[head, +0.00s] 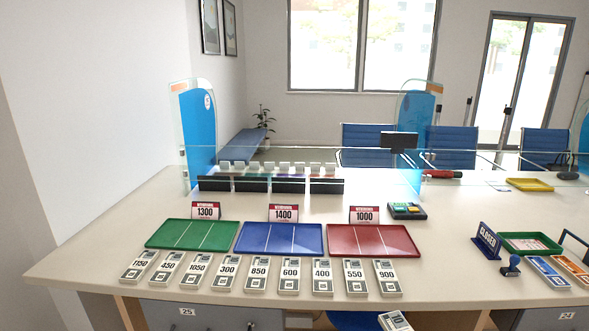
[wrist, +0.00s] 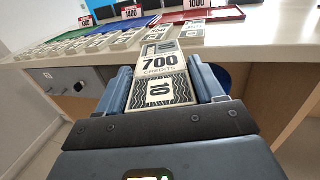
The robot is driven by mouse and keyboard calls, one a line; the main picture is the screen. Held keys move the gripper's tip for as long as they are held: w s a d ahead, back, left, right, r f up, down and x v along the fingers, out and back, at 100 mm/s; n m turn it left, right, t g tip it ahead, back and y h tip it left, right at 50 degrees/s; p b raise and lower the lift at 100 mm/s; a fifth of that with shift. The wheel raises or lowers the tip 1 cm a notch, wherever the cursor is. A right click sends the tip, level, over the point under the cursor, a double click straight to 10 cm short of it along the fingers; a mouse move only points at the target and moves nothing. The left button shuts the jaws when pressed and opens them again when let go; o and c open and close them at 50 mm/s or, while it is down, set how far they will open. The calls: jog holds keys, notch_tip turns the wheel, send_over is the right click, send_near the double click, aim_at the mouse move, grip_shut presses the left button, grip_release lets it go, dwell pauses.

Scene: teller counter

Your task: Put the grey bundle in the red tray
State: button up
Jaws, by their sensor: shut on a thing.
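My gripper (wrist: 163,88) is shut on a grey bundle (wrist: 160,63) marked "700 credits", with a dark wavy pattern on its near end. In the wrist view the bundle points away from me, towards the counter's front edge. In the head view the bundle (head: 395,321) shows at the bottom edge, in front of the counter and apart from the tray; my gripper is out of that view. The red tray (head: 405,250) lies on the counter behind the row of bundles, with a "1000" sign at its back. It looks empty and has thin dividing lines.
Several similar bundles (head: 290,276) stand in a row along the counter's front edge, marked 1150 to 900. A blue tray (head: 240,240) and a green tray (head: 160,237) lie left of the red one. A card terminal (head: 407,211) and a "closed" sign (head: 487,241) are near the right.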

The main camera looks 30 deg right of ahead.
jog(key=w+a+f+n+y, duration=0.1)
jog(key=w+a+y, duration=0.1)
jog(key=a, duration=0.9)
jog(key=w+a+f+n+y, duration=0.1)
jog(key=w+a+y, duration=0.1)
jog(key=a, duration=1)
jog(key=shift+a+f+n+t, duration=0.2)
jog(key=shift+a+n+t, duration=0.1)
jog(key=shift+n, duration=0.1)
jog(key=shift+d, duration=0.15)
